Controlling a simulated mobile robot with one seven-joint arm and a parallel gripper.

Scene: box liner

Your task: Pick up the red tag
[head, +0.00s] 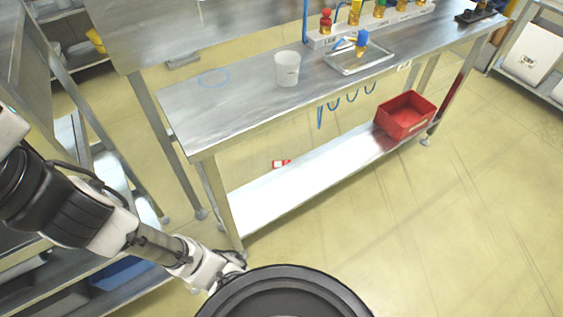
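A small red tag (281,163) with a white patch shows low behind the steel workbench, just past the rear edge of its lower shelf. It appears to lie on the floor there. My gripper (238,262) is at the end of my arm, low in the picture near the bench's front left leg. It is well short of the tag, with the lower shelf between them. The fingers are small and partly hidden, so their opening cannot be made out.
The workbench top (240,105) holds a white cup (287,68), a metal tray (358,60) and a rack of bottles (325,38). A red bin (405,115) stands on the right of the lower shelf (290,190). Open floor (450,220) lies at the right.

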